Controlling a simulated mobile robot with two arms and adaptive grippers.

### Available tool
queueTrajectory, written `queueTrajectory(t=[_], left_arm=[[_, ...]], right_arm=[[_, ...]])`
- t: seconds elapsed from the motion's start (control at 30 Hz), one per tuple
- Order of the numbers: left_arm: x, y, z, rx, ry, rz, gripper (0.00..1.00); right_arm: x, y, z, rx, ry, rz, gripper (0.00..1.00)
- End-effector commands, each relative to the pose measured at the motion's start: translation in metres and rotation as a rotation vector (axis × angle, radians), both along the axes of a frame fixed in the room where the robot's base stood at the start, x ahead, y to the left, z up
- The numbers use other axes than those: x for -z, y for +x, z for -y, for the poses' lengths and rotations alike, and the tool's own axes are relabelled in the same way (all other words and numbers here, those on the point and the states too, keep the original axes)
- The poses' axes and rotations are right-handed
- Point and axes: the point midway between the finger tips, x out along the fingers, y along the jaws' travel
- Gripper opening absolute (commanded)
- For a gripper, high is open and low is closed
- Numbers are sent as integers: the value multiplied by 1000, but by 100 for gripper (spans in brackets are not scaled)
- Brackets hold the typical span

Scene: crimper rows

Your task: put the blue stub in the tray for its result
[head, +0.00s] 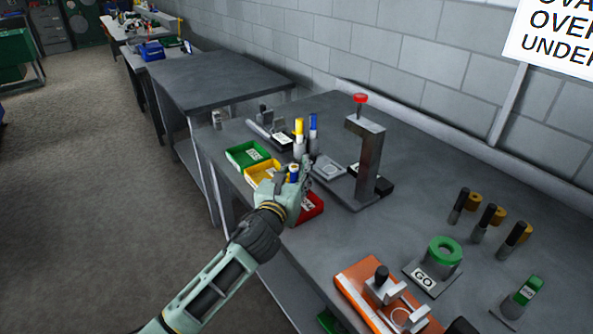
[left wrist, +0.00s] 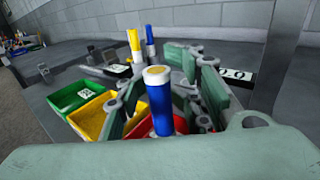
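In the head view the blue stub (head: 293,173) shows just above the hand. My left gripper (head: 297,182) is at the trays, its fingers apart with some space seen beside the stub. The red tray (head: 312,210) lies under the hand and partly hidden. The stub's lower end shows against the red tray (left wrist: 182,124); whether it touches the floor is unclear. The yellow tray (head: 261,171) and green tray (head: 246,153) are beyond. My right gripper is not in view.
A grey press with a red knob (head: 360,98) stands right of the trays. A yellow-topped peg (head: 298,130) and a blue-topped peg (head: 312,125) stand behind them. A green ring gauge marked GO (head: 443,252) and an orange fixture (head: 362,290) are nearer.

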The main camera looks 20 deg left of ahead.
Motion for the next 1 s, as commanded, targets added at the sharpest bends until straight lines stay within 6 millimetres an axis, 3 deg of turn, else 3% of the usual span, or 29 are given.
queueTrajectory(t=[0.43,1.0], left_arm=[[-2,-4,0,1,1,-1,35],[-4,-109,-3,0,0,-1,35]], right_arm=[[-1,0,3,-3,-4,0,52],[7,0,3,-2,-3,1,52]])
